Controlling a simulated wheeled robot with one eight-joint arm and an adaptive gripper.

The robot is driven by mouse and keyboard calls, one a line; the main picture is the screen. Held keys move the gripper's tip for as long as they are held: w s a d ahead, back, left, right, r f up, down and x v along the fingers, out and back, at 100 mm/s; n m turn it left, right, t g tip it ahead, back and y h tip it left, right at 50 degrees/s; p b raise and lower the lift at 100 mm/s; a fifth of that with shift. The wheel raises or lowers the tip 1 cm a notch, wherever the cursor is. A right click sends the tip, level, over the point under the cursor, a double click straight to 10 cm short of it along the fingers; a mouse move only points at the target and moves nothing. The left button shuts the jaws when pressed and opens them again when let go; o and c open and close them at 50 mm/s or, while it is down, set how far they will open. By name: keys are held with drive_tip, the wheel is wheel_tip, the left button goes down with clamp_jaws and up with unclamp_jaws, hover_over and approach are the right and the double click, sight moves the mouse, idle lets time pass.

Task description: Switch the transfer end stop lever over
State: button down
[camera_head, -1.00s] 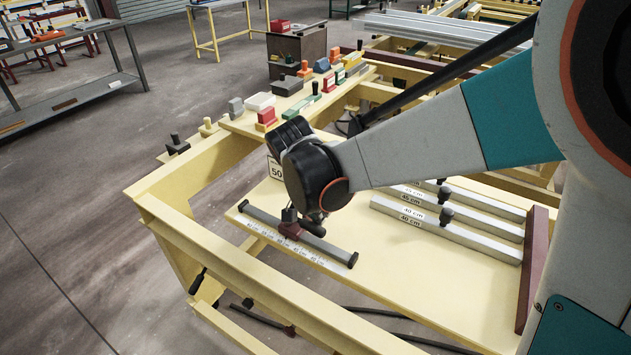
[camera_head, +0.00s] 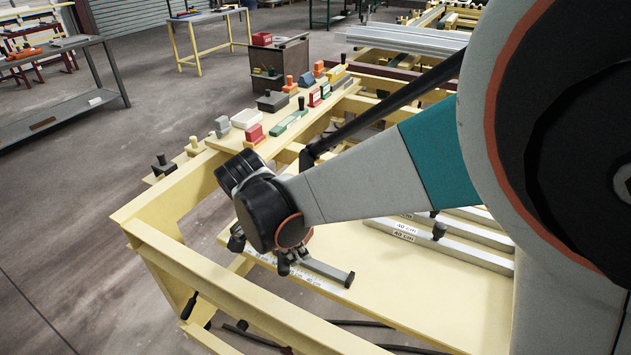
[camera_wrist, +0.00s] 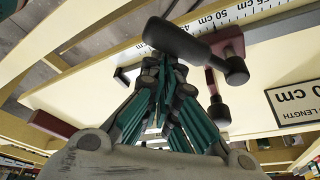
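The measuring rail with its cm scale (camera_head: 322,269) runs along the near edge of the pale yellow board; its middle is hidden by my wrist in the head view. In the wrist view, a dark red stop block (camera_wrist: 229,42) sits at the scale. A thick black lever handle (camera_wrist: 182,41) reaches left from it, just beyond my fingertips. A second black knob (camera_wrist: 219,112) stands right of my fingers. My gripper (camera_wrist: 166,72) has its teal-padded fingertips nearly together, with nothing seen between them. I cannot tell whether it touches the handle.
Grey bars labelled 40 cm (camera_head: 448,242) lie on the board to the right. Coloured blocks stand on a yellow shelf behind my wrist. A yellow frame beam (camera_head: 215,283) runs along the front. A length sign (camera_wrist: 296,103) stands right in the wrist view.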

drive_tip(key=shift+s+a, duration=0.25)
drive_tip(key=shift+a, duration=0.3)
drive_tip(key=shift+s+a, duration=0.25)
drive_tip(key=shift+a, duration=0.35)
